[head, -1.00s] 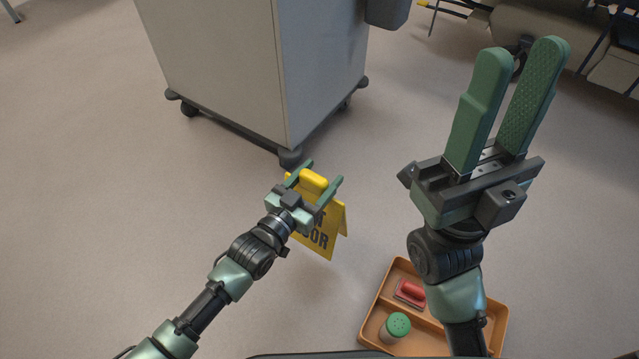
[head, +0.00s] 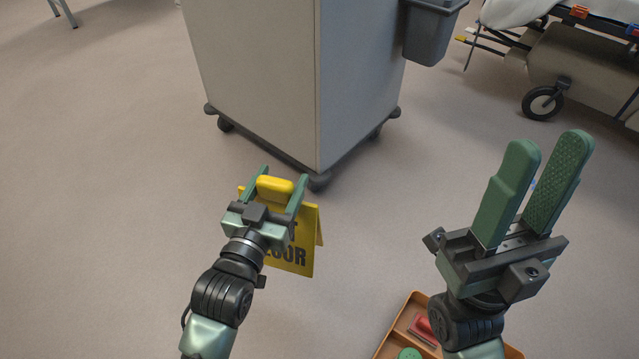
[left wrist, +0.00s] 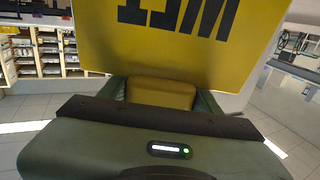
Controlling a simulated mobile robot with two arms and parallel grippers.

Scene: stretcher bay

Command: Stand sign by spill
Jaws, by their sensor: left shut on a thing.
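The yellow wet-floor sign (head: 292,256) hangs upright and partly spread from my left gripper (head: 283,180). My left gripper is shut on the rounded yellow grip at the sign's top, and its arm hides part of the lettering. In the left wrist view the sign's yellow panel (left wrist: 180,45) with dark letters fills the top, and its grip (left wrist: 160,92) sits between the jaws. I cannot tell whether the sign's feet touch the floor. My right gripper (head: 551,145) is open and empty, raised at the right. I make out no spill in these views.
A grey cabinet on castors (head: 260,80) stands just behind the sign, with a dark bin (head: 430,35) on its side. An orange tray (head: 392,335) lies at the lower right. A stretcher (head: 570,65) is at the upper right. The floor at left is clear.

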